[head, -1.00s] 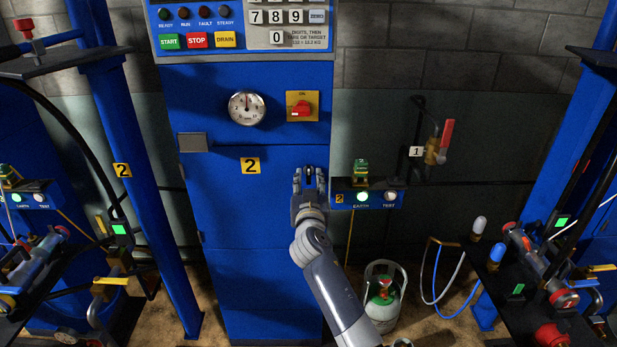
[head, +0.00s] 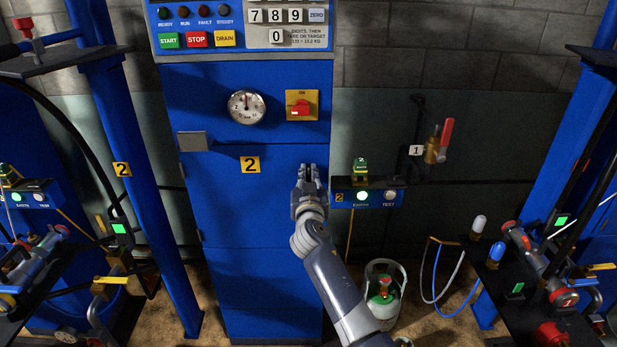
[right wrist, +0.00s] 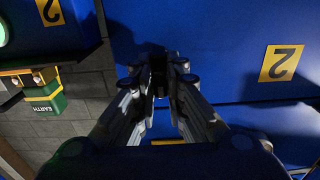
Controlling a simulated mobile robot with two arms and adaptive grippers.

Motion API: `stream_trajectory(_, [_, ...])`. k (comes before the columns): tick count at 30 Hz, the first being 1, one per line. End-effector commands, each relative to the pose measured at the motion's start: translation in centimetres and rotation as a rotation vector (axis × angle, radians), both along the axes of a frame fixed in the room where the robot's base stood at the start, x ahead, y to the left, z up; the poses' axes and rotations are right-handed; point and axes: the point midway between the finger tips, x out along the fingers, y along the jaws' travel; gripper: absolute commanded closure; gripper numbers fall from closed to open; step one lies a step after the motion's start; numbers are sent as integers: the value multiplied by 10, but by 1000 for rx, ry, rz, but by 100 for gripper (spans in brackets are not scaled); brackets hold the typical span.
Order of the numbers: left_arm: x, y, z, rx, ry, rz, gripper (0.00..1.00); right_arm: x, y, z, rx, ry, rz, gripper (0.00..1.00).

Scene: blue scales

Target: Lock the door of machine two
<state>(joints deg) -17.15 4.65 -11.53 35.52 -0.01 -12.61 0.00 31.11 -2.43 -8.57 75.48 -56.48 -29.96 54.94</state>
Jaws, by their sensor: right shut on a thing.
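Machine two is the blue cabinet in the middle of the head view, with a yellow number 2 plate (head: 250,165) on its blue door (head: 245,220). The door looks flush with the cabinet front. My right gripper (head: 309,173) is at the door's upper right edge. Its fingers are shut on a small dark latch (right wrist: 158,75), mostly hidden between the fingertips; its exact shape and turn cannot be told. The number 2 plate also shows upside down in the right wrist view (right wrist: 281,63). My left gripper is not in view.
Above the door are a round gauge (head: 246,107) and a red rotary switch (head: 301,106). An earth box (head: 368,194) with a lit green lamp sits close right of my gripper. A gas cylinder (head: 384,300) stands on the floor near my right forearm.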

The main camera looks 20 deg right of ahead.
Motion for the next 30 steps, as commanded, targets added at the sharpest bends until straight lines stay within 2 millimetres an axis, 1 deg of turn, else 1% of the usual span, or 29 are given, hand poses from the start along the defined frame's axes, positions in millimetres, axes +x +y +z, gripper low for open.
stream_trajectory(5, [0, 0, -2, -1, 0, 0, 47, 0, 0, -1, -37, 10, 0, 100])
stream_trajectory(11, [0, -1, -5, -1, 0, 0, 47, 0, 1, -1, -144, 42, 0, 100])
stream_trajectory(20, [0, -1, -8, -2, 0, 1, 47, 1, 3, -2, -402, 117, 0, 100])
stream_trajectory(30, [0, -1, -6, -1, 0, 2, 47, 1, 5, -2, -715, 207, 0, 100])
